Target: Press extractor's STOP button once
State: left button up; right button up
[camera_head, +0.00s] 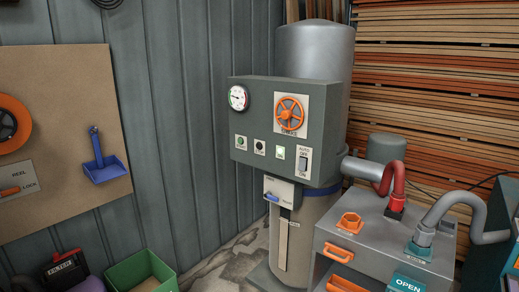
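The extractor (315,50) is a tall grey cylinder standing at the centre right. A grey control box (262,100) is fixed on its front. The box carries a round gauge, an orange handwheel (289,115) and a row of small controls. In that row are a green button (241,142), a dark button (259,147) that looks like the STOP button, a bright green light (280,152) and a switch (303,158) marked AUTO. The button labels are too small to read. Neither of my grippers is in view.
A grey drawer cabinet (370,250) with orange handles and hose fittings stands at the lower right. A pegboard (60,190) with an orange reel and a blue dustpan is at left. A green bin (140,273) sits at the bottom left. The space before the control box looks clear.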

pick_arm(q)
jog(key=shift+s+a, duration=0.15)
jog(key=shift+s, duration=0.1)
